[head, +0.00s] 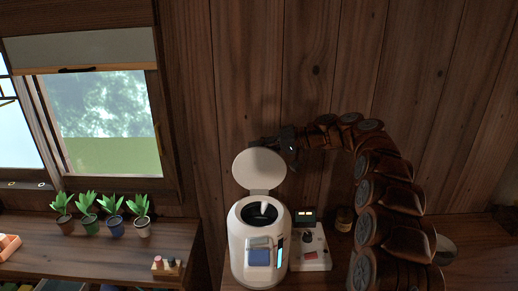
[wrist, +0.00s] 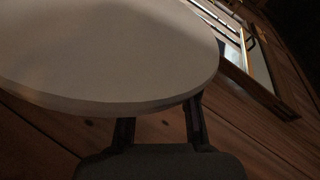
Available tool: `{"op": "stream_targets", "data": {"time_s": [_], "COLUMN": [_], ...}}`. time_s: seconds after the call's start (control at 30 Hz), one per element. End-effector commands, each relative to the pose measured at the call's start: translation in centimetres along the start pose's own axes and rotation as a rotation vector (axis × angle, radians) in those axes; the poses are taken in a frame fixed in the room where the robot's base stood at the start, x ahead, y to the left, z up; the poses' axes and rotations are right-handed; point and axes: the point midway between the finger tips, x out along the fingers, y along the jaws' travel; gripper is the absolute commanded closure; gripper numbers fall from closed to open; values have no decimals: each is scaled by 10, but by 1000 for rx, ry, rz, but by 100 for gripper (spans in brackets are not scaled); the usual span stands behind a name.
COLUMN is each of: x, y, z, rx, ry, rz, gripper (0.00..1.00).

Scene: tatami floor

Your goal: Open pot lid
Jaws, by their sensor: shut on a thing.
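The white pot (head: 256,250) stands upright on the counter, with a display and a blue-grey panel on its front. Its round white lid (head: 258,168) is raised at the back, standing roughly upright above the dark opening, where a white piece shows inside. My gripper (head: 282,142) is at the upper right edge of the lid, shut on it. In the wrist view the lid (wrist: 105,50) fills the upper left, and my two dark fingers (wrist: 160,118) reach its rim. The fingertips are partly hidden by the lid.
A white device (head: 311,250) with a dark knob stands right of the pot, close to it, with a small jar (head: 344,219) behind. Several potted plants (head: 115,226) line the counter at left under the window. A wooden wall (head: 250,70) is close behind.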

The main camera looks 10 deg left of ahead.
Motion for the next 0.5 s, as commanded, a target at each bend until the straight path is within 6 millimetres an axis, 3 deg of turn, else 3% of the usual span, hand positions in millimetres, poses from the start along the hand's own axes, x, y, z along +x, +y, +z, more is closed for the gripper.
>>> {"op": "stream_targets", "data": {"time_s": [0.23, 0.5], "x": [0, 0], "y": [4, 2], "z": [2, 1], "rx": [5, 3], "ry": [-3, -3], "rz": [4, 2], "gripper": [49, 49]}}
